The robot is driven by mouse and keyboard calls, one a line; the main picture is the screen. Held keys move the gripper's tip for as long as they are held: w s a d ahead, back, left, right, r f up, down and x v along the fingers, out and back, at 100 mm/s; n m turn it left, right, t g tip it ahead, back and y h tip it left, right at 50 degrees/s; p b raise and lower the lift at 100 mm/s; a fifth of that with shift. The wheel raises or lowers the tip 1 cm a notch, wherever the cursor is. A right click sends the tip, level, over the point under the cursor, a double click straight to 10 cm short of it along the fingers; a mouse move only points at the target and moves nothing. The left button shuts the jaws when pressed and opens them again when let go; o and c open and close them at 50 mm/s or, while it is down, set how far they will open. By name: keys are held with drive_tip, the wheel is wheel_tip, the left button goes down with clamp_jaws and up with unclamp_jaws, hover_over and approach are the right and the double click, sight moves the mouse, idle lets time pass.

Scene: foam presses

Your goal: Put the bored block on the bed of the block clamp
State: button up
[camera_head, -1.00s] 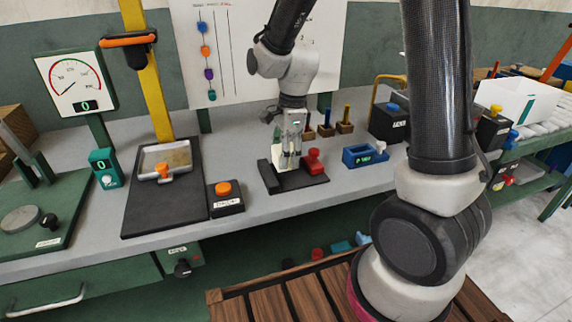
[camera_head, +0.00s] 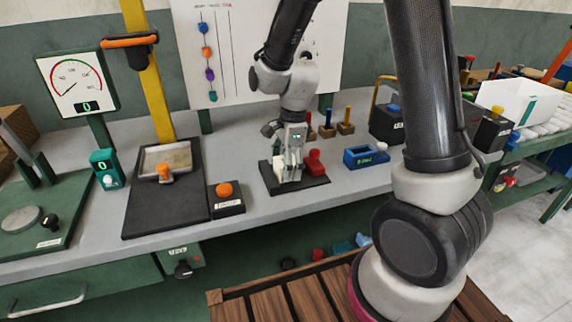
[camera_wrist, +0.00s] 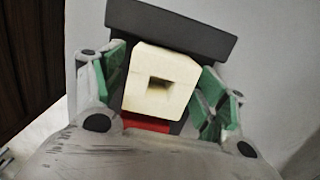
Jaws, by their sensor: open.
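The bored block (camera_wrist: 160,84) is cream-coloured with a square hole in its face. In the wrist view it sits between the green-padded fingers of my open gripper (camera_wrist: 163,72), close to both; contact with the pads is hard to judge. The block clamp has a black base (camera_head: 308,184) and a red part (camera_head: 314,163). In the wrist view its black plate (camera_wrist: 172,27) shows behind the block and the red part (camera_wrist: 146,124) below. In the head view my gripper (camera_head: 288,172) is low over the clamp and mostly hides the block, which appears to be on the bed.
An orange-button box (camera_head: 226,196) and a black press base (camera_head: 166,205) stand left of the clamp. Small wooden holders (camera_head: 345,128) with upright pegs are behind. The bench's front strip is clear.

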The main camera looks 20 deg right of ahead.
drive_tip(key=shift+r, duration=0.1)
wheel_tip(320, 180, up, 12)
drive_tip(key=d, duration=0.2)
drive_tip(key=s+d+r+n+t, duration=0.1)
drive_tip(key=s+d+r+n, duration=0.2)
drive_tip(key=s+n, duration=0.3)
drive_tip(key=s+d+r+n+t+h, duration=0.1)
drive_tip(key=s+d+r+n, duration=0.2)
drive_tip(key=s+d+n, duration=0.2)
drive_tip(key=s+d+r+n+t, duration=0.2)
drive_tip(key=s+d+r+n, duration=0.1)
drive_tip(key=s+d+n, duration=0.2)
drive_tip(key=s+n, duration=0.2)
drive_tip(key=s, duration=0.1)
drive_tip(key=shift+r, duration=0.15)
